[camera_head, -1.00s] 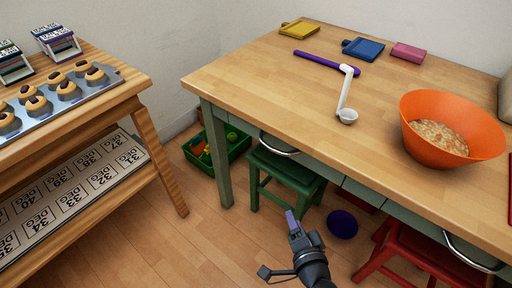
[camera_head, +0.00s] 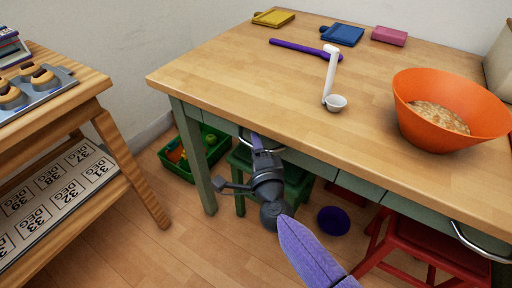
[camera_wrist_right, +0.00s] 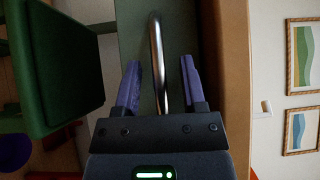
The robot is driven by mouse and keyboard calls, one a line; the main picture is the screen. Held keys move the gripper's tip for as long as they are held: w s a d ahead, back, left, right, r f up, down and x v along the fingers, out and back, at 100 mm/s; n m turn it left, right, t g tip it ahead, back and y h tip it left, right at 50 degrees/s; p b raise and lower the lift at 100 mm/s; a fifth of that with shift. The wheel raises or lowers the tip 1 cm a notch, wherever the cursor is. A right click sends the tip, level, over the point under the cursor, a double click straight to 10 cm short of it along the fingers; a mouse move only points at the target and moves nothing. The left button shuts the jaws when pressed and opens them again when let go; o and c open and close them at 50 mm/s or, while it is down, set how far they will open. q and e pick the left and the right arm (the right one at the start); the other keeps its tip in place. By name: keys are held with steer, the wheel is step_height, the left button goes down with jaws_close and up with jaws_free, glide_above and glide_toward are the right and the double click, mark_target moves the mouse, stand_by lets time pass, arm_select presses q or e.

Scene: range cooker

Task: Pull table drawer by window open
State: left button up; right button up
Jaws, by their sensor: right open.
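The wooden table (camera_head: 235,95) has green drawer fronts under its top. The near-left drawer front (camera_head: 312,166) looks flush with the table. Its curved metal handle (camera_head: 276,148) is partly hidden behind my right gripper (camera_head: 257,140). In the right wrist view the handle (camera_wrist_right: 157,55) runs upright between the two purple fingers of the right gripper (camera_wrist_right: 160,80). The fingers are open, one on each side, with gaps to the bar. The drawer front (camera_wrist_right: 136,40) lies behind it. My left gripper is not in view.
A green stool (camera_head: 300,180) stands below the drawer and a red stool (camera_head: 430,248) to the right. A second handle (camera_head: 480,245) is at the right. A green crate (camera_head: 170,158) and purple ball (camera_head: 333,220) are on the floor. An orange bowl (camera_head: 450,95) sits on the table.

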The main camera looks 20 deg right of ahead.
jaws_close()
stand_by(1.0)
stand_by(0.4)
